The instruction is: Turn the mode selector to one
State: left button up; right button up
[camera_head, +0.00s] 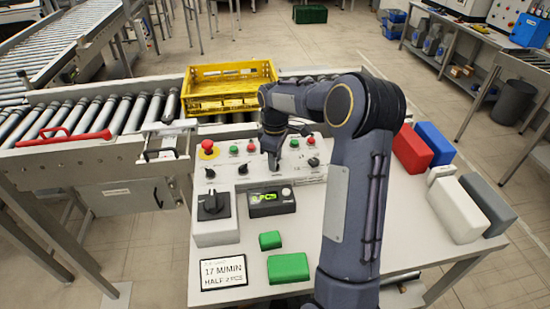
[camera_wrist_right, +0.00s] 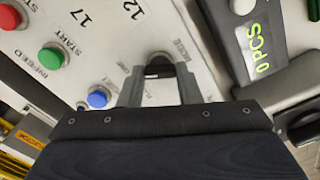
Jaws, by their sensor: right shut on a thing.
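The sloped control panel (camera_head: 228,174) stands at the back of the table with buttons and small black knobs. My right gripper (camera_head: 272,162) is down at the middle of the panel, over a small black knob. In the right wrist view this knob (camera_wrist_right: 160,67) sits in a round metal collar between the two fingertips of my right gripper (camera_wrist_right: 159,88), which is shut on it. My left gripper is not in view.
A red mushroom button (camera_head: 208,146) stands at the panel's left. A large black rotary switch (camera_head: 211,205) and a counter box (camera_head: 270,203) sit in front. Green blocks (camera_head: 288,268) and a sign (camera_head: 223,272) lie nearer. A yellow crate (camera_head: 230,87) is on the conveyor behind.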

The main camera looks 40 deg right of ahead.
jog(key=shift+m, duration=1.6)
jog(key=o, duration=1)
notch_tip(320, 180, up, 8)
jog(key=shift+f+b, duration=0.1)
jog(key=shift+b, duration=0.2)
jog(key=shift+s, duration=0.1)
